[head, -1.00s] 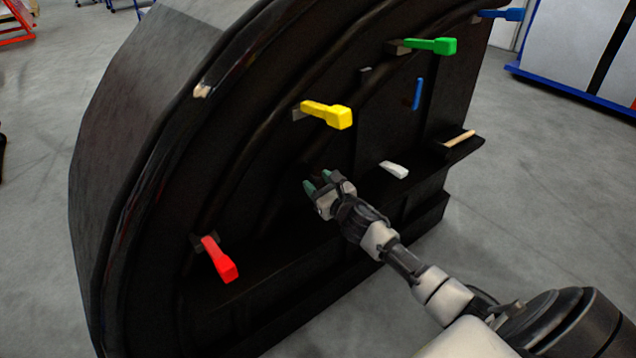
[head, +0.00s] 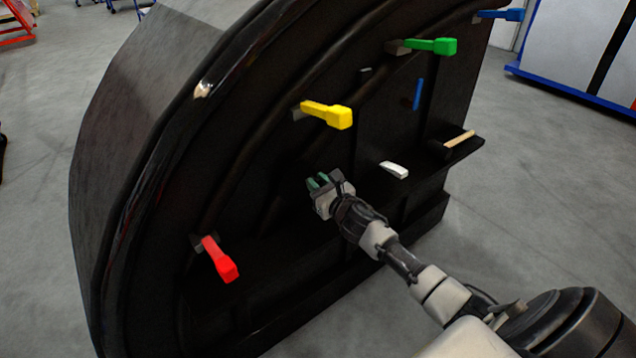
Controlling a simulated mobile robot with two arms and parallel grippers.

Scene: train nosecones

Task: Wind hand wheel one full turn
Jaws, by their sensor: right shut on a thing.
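No hand wheel can be made out in the head view. My right gripper (head: 318,182) is in front of the dark inner face of the black nosecone (head: 280,165), below the yellow handle. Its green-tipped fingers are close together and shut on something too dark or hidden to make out. My left gripper is not in view.
On the nosecone are a red handle (head: 220,260), a yellow handle (head: 328,115), a green handle (head: 432,46) and a blue handle (head: 500,14). A white piece (head: 394,170) and a wooden-handled tool (head: 460,139) lie on its ledge. Grey floor (head: 540,200) is clear at right.

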